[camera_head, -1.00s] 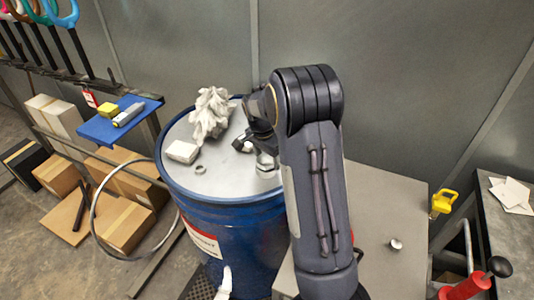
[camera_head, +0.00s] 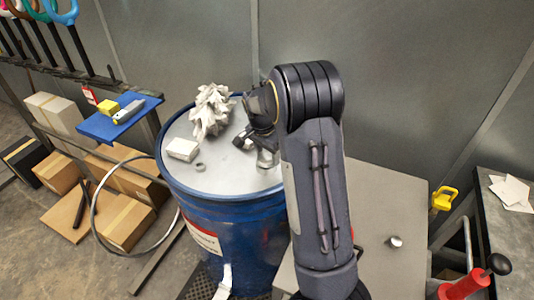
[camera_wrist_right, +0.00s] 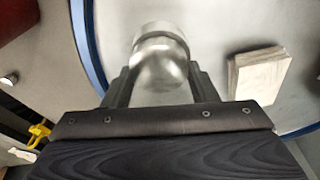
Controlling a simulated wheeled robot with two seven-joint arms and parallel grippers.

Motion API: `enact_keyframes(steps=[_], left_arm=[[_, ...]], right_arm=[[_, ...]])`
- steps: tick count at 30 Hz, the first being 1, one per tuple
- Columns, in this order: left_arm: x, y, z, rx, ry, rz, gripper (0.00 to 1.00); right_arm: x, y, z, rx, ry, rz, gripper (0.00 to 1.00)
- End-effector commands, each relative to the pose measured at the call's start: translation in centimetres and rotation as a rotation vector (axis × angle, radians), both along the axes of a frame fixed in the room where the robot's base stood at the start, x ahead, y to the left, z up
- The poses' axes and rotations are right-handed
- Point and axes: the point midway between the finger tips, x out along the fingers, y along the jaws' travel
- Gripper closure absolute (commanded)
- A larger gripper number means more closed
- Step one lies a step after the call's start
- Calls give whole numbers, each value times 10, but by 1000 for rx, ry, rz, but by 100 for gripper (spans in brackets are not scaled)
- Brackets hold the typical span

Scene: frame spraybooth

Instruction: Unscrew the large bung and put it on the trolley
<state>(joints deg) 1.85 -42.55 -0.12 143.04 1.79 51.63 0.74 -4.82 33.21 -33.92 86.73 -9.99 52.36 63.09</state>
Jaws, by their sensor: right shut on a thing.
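The blue drum (camera_head: 232,222) stands in the middle of the head view with a pale grey lid. The large bung (camera_head: 268,158), a shiny metal piece, is at the right part of the lid. My right gripper (camera_head: 255,145) is shut on it, with a finger on each side of the bung (camera_wrist_right: 160,62) in the right wrist view. I cannot tell whether the bung is clear of the lid. The grey trolley (camera_head: 385,190) stands right of the drum, partly hidden by my right arm. A small metal bung (camera_head: 395,241) is on it. My left gripper is not in view.
A crumpled white cloth (camera_head: 212,108), a white block (camera_head: 182,149) and a small grey ring (camera_head: 200,167) lie on the lid. A blue shelf (camera_head: 110,125) is at left. A yellow-handled item (camera_head: 444,198) is by the trolley's right edge. Much of the trolley top is clear.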

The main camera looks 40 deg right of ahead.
Motion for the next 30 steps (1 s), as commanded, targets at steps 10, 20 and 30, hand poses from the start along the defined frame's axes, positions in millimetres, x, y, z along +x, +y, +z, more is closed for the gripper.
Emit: enact_keyframes(steps=[10,20,30], left_arm=[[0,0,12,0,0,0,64],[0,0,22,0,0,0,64],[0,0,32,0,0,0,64]], right_arm=[[0,0,15,0,1,0,65],[0,0,28,-1,-1,0,65],[0,0,41,-1,-1,0,65]])
